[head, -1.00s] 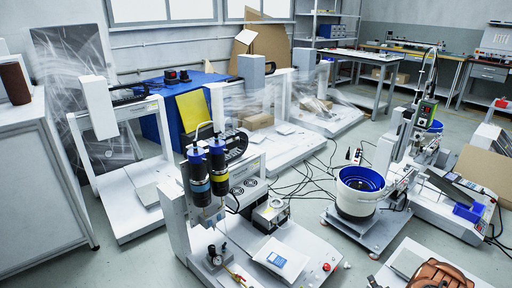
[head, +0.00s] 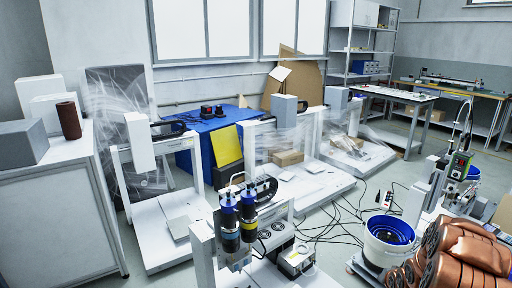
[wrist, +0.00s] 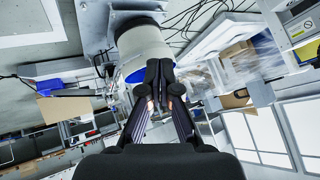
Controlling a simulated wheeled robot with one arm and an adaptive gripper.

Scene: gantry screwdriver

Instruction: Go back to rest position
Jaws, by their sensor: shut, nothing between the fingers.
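My gripper (wrist: 160,75) shows in the wrist view with its dark fingers together and nothing between them. It is not visible in the head view, where my copper-brown arm fills the lower right corner. The gantry screwdriver unit (head: 230,238), with blue-capped dark cylinders, stands at the bottom centre of the head view, left of my arm and apart from it. Its lower part is cut off by the frame edge. In the wrist view, a white round bowl with a blue rim (wrist: 143,50) appears behind the fingers; I cannot tell how far away it is.
A white feeder bowl with a blue inside (head: 390,230) stands close beside my arm in the head view. White gantry frames (head: 145,150) stand at left and centre. A white cabinet (head: 60,200) is at far left. Black cables (head: 335,215) lie across the open floor.

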